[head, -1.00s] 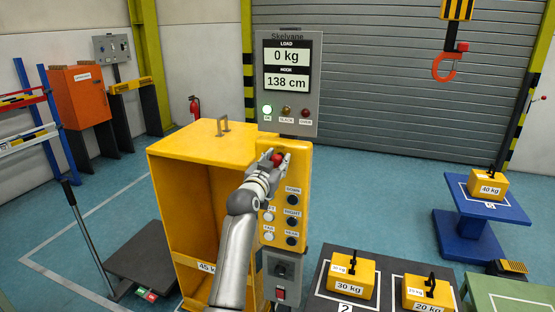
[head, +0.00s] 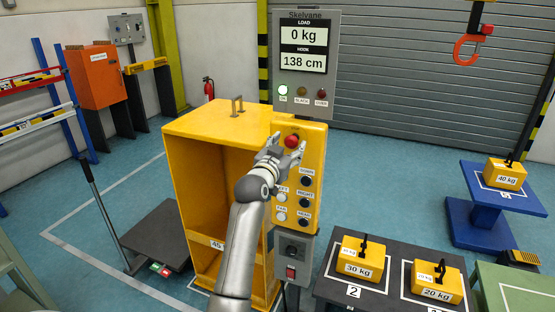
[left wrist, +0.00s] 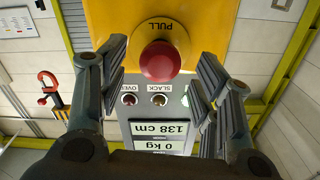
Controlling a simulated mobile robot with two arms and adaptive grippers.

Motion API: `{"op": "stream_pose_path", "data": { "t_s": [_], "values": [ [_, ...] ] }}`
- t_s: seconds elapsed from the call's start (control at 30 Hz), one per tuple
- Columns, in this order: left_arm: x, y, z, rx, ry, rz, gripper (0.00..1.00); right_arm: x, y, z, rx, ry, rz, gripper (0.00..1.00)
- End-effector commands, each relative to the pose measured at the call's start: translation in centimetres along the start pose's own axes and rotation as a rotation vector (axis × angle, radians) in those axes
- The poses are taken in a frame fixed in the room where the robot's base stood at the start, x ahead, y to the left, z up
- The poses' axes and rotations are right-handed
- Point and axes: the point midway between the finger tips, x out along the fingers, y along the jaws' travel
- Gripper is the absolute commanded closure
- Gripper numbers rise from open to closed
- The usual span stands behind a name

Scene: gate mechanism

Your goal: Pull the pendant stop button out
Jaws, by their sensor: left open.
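The red stop button (head: 292,141) sits at the top of the yellow pendant panel (head: 317,143), above rows of dark and white push buttons. In the left wrist view, the red mushroom-shaped button (left wrist: 160,61) appears upside down on a yellow plate marked PULL. My left gripper (head: 287,147) is in front of the panel at the button. In the left wrist view its fingers (left wrist: 162,75) are spread apart on either side of the button, with gaps and no contact visible. My right gripper does not show.
A grey display (head: 304,52) above the panel reads 0 kg and 138 cm, with a green lamp lit. A yellow cabinet (head: 215,125) stands left of the panel. Yellow weights (head: 360,258) lie on a dark table to the right. A red hook (head: 468,50) hangs at upper right.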

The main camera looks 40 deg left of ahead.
Motion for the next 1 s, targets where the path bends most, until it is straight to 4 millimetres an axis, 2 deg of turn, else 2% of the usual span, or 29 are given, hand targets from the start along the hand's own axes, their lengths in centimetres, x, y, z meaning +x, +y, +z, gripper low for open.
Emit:
{"op": "stream_pose_path", "data": {
  "t_s": [0.3,0.5,0.7,1.0],
  "values": [
    [-5.7,0.0,0.1,0.001,-0.001,0.001,0.42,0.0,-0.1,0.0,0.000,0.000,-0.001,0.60],
    [-8.2,0.0,0.1,0.000,-0.001,0.000,0.42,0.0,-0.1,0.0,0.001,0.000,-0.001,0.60],
    [-9.2,0.0,0.1,-0.001,-0.001,0.000,0.42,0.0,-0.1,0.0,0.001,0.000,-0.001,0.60],
    [-9.3,0.0,0.1,-0.001,-0.001,0.000,0.42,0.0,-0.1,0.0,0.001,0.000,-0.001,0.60]
  ]
}}
